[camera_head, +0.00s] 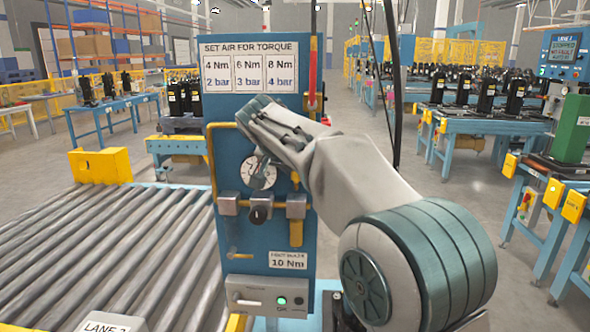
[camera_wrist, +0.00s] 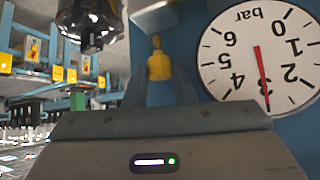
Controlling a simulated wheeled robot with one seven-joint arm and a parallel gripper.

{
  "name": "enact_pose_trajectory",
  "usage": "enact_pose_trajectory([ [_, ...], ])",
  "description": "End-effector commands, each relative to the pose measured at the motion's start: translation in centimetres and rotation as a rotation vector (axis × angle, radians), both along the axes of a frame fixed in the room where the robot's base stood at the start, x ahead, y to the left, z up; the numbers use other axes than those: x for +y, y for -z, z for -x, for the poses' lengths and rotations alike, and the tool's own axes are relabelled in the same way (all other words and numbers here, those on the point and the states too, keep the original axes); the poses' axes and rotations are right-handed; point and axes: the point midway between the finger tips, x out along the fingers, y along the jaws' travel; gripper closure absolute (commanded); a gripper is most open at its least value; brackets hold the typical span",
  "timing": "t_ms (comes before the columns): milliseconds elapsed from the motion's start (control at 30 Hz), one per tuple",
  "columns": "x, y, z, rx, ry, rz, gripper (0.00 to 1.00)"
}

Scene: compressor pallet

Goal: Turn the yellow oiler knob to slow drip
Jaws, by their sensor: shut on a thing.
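The yellow oiler knob (camera_wrist: 158,64) shows in the wrist view, which is upside down. It sits by a grey block (camera_wrist: 155,17), beside the round pressure gauge (camera_wrist: 262,55). My gripper (camera_wrist: 160,78) has one finger on each side of the knob and is shut on it. In the head view the knob (camera_head: 295,178) is a small yellow spot above the right-hand grey block (camera_head: 296,206). My wrist and forearm cover part of the panel there, and the fingertips are hard to make out. The knob's setting marks cannot be read.
The blue panel (camera_head: 250,278) carries a torque chart (camera_head: 248,66), a black knob (camera_head: 259,215) and a lit green light (camera_head: 282,300). The gauge needle lies along the 3. A yellow pipe (camera_head: 210,160) runs down the panel's left side. A roller conveyor (camera_head: 110,240) stands to the left.

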Motion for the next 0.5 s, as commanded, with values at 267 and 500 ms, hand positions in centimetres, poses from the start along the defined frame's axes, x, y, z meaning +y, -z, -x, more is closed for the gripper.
enact_pose_trajectory([
  [267,0.08,-0.02,0.0,0.0,0.015,-0.001,0.99],
  [500,0.08,-0.02,0.0,0.0,0.014,-0.001,0.66],
])
